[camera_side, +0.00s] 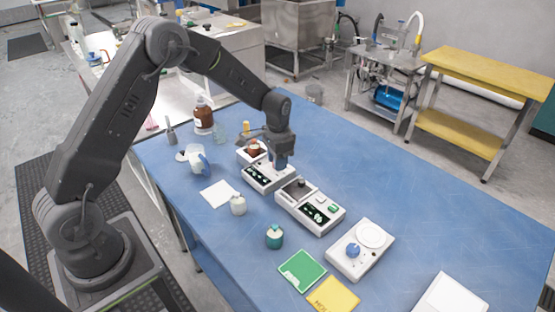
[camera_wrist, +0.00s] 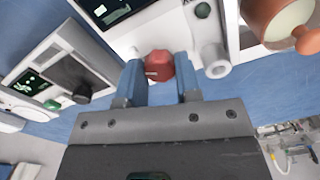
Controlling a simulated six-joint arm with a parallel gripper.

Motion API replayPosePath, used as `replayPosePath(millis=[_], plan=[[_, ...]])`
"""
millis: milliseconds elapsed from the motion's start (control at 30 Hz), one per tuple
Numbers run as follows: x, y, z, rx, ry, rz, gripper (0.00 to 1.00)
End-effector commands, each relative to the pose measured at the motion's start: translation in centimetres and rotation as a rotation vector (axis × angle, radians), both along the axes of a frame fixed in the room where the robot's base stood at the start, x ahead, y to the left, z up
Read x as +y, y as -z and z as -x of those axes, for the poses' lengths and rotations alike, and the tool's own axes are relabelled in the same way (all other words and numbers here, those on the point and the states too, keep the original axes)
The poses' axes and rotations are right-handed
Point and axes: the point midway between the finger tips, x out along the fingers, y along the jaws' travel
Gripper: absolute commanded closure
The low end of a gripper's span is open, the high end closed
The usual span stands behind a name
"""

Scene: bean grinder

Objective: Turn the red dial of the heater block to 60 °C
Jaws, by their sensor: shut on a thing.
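The red dial (camera_wrist: 158,65) sits between the two blue fingers of my gripper (camera_wrist: 162,72) in the wrist view. My gripper is shut on it. A pale pointer mark shows on the dial's face, but I cannot read a temperature from it. The dial belongs to a white heater block (camera_wrist: 150,36) with a dark display, partly cut off by the frame. In the side view my gripper (camera_side: 281,166) points down at the right end of the white block (camera_side: 268,180); the dial is hidden there.
A second white device (camera_side: 311,210) with a dark plate stands close to the right.

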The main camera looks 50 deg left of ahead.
Motion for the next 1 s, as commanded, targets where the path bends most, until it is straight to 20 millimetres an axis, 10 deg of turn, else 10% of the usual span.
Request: replayPosePath(millis=[1000], plan=[[-0.01,-0.01,-0.07,-0.003,0.317,-0.001,0.92]])
